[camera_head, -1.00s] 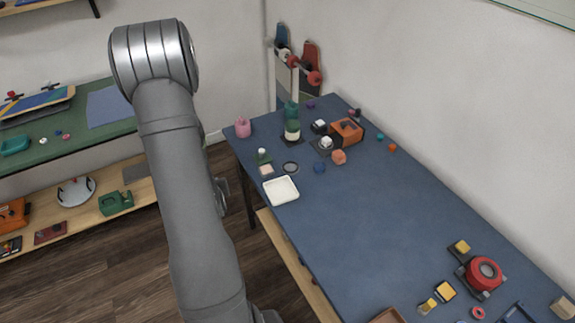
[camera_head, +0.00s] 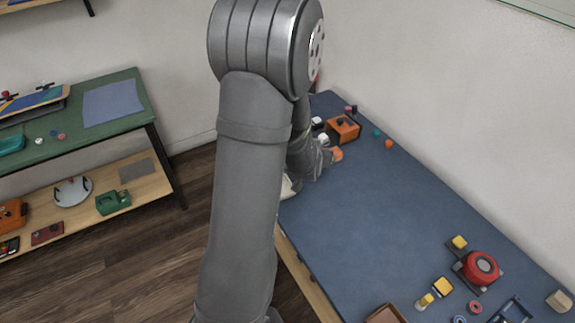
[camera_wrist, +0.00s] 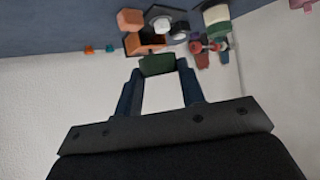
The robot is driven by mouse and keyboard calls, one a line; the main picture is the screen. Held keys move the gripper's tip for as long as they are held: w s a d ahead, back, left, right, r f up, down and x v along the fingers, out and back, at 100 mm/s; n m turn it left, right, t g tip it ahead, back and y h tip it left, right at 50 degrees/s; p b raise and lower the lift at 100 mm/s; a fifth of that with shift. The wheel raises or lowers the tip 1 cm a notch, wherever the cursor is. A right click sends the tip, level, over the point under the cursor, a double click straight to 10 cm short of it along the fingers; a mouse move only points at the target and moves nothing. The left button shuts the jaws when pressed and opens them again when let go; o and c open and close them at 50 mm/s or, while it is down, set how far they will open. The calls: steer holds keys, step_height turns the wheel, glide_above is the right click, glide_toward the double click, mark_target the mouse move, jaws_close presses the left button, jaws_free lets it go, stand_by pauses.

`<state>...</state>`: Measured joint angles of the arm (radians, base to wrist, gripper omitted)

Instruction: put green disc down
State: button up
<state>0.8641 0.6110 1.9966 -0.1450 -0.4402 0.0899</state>
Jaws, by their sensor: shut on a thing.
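The green disc (camera_wrist: 157,65) shows edge-on in the wrist view, between the two finger ends. My gripper (camera_wrist: 160,72) is shut on it and holds it clear of the table. In the wrist view, a stack with green and cream parts (camera_wrist: 216,16) stands beyond the disc, up and to the right. In the head view my arm hides my gripper, the held disc and the stack.
The blue table (camera_head: 370,220) has a wide clear middle. An orange box (camera_head: 343,128) stands near its far end, with a salmon block (camera_head: 337,154) beside it. A red round device (camera_head: 481,268) and several small parts lie at the near right.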

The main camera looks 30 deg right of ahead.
steer(key=w+a+f, duration=0.1)
steer(key=w+f, duration=0.1)
steer(key=w, duration=0.1)
steer(key=w+a+f, duration=0.1)
steer(key=w+f, duration=0.1)
steer(key=w, duration=0.2)
steer(key=w+a+f, duration=0.2)
steer(key=w+f, duration=0.1)
steer(key=shift+w, duration=0.25)
steer(key=shift+f, duration=1.95)
